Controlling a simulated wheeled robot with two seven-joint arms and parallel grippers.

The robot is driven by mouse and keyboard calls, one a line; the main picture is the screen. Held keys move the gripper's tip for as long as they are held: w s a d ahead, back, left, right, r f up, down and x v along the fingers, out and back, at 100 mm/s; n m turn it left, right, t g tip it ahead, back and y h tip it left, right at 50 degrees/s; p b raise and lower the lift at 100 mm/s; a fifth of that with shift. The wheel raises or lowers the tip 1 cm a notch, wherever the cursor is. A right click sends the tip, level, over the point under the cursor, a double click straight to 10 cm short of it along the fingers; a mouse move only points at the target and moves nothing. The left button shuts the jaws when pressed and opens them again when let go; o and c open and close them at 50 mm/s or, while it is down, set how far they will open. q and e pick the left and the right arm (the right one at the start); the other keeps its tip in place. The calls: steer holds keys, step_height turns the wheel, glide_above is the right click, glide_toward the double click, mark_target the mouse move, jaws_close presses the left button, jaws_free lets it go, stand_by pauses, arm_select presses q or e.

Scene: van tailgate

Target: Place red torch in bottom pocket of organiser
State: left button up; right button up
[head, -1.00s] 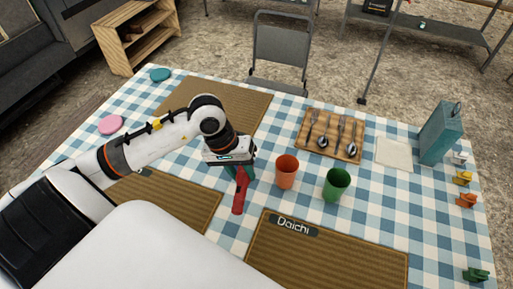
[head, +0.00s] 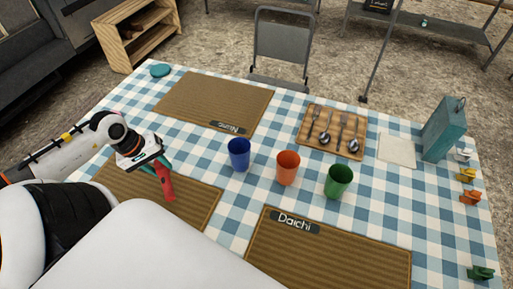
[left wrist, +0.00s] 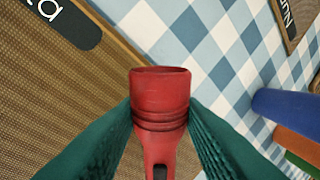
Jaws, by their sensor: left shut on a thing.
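The red torch (head: 165,182) is held by my left gripper (head: 158,166) above the brown placemat at the left of the table. In the left wrist view the torch (left wrist: 160,115) sits between the two green fingers, which press on both its sides, with its wide head toward the top of the picture. In the head view the torch hangs down, slightly tilted. I see no organiser with pockets in these frames. My right gripper is not in view.
Blue (head: 239,154), orange (head: 288,168) and green cups (head: 337,181) stand mid-table. Behind them is a wooden tray (head: 314,146) with cutlery. A teal box (head: 443,130) stands at the right near several small coloured pegs. The Daichi placemat (head: 330,260) is clear.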

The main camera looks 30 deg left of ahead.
arm_select(q)
steer(key=shift+s+a, duration=0.1)
steer(key=shift+a, duration=0.3)
steer(key=shift+w+d+r, duration=0.1)
steer(key=shift+w+d, duration=0.05)
steer(key=shift+w, duration=0.15)
steer(key=w+d, duration=0.3)
steer(key=w, duration=0.1)
steer(key=w+d, duration=0.3)
steer(key=w, duration=0.2)
steer(key=w+d, duration=0.3)
steer(key=w, duration=0.2)
steer(key=shift+w, duration=0.25)
steer(key=shift+f+p, duration=0.35)
steer(key=shift+f, duration=1.45)
steer(key=shift+f, duration=0.2)
steer(key=o, duration=1.2)
steer(key=shift+s, duration=0.1)
steer(key=shift+r, duration=0.1)
